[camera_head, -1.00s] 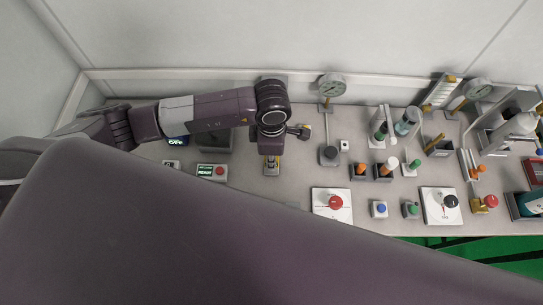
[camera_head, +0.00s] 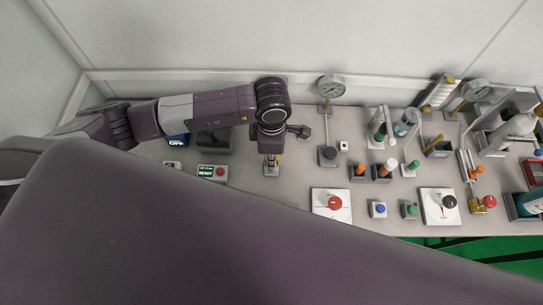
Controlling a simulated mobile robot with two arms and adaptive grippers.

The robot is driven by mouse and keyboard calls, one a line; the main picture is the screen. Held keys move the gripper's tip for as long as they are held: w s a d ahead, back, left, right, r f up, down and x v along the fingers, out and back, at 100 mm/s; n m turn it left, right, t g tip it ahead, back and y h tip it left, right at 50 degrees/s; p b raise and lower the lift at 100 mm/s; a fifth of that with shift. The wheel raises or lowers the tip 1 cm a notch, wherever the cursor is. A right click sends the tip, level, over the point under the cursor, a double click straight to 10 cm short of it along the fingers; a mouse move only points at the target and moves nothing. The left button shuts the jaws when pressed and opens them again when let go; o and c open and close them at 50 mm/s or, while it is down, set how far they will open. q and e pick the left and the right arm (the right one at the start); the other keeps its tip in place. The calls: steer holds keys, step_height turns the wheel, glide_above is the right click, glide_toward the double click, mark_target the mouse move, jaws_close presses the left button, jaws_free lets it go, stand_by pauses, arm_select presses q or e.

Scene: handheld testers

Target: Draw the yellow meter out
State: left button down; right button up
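My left gripper (camera_head: 271,160) points down over the left middle of the bench, below my dark purple wrist. A small yellow and grey thing shows at its tip and may be the yellow meter (camera_head: 271,163). It is small and partly covered, so I cannot tell whether the fingers are closed on it or only beside it. My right gripper is not in view. A large dark arm link of mine covers the lower left and middle of the view.
A display reading READY (camera_head: 212,171) lies left of the gripper. A white panel with a red knob (camera_head: 334,203) and a gauge on a stand (camera_head: 331,88) are to the right. Further right, holders, tubes and another knob panel (camera_head: 440,206) crowd the bench. A wall runs behind.

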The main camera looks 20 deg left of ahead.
arm_select(q)
steer(key=shift+r+p, duration=1.1)
steer(key=shift+r, duration=0.9)
